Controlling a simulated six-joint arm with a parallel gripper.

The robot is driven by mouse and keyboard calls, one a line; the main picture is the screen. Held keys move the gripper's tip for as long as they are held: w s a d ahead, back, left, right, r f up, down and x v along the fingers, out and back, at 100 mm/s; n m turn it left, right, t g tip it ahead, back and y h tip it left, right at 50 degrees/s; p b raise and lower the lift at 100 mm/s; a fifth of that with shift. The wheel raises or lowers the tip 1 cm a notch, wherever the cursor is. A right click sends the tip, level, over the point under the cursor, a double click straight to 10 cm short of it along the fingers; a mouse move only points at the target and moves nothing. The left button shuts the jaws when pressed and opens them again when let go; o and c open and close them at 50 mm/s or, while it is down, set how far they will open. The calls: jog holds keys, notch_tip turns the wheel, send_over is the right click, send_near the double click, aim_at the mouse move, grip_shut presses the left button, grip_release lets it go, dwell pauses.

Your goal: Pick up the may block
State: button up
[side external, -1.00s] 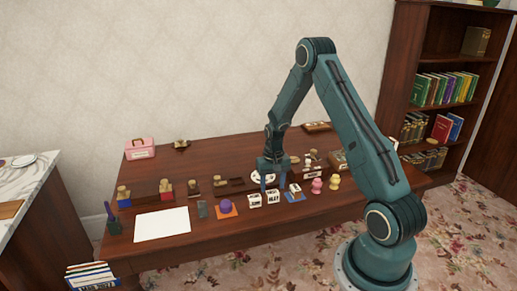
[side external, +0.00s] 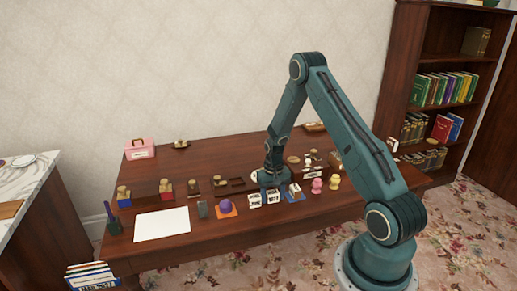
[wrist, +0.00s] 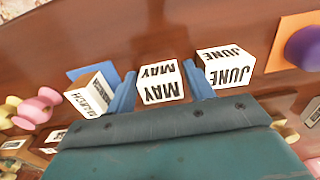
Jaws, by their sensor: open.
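The may block (wrist: 160,84) is a white cube with black MAY lettering, in the middle of the wrist view. It stands on the table between my gripper's two blue fingers (wrist: 161,78), one on each side. The fingers are open; whether either touches the block I cannot tell. In the side view the may block (side external: 273,198) is partly hidden under my gripper (side external: 270,187), which is low over the table. A june block (wrist: 228,69) stands close beside the right finger. A march block (wrist: 92,95) is close to the left finger.
The march block is at a blue mat (side external: 296,198). A purple dome sits on an orange mat (side external: 235,213). Pink (side external: 317,186) and yellow (side external: 335,182) figures stand to the right. White paper (side external: 162,223) lies on the left of the table (side external: 220,158).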

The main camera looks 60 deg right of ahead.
aim_at(273, 193)
jog(key=c, duration=0.7)
jog(key=shift+r, duration=0.1)
jog(key=shift+c, duration=0.2)
notch_tip(273, 193, up, 20)
dwell(0.6)
dwell(0.5)
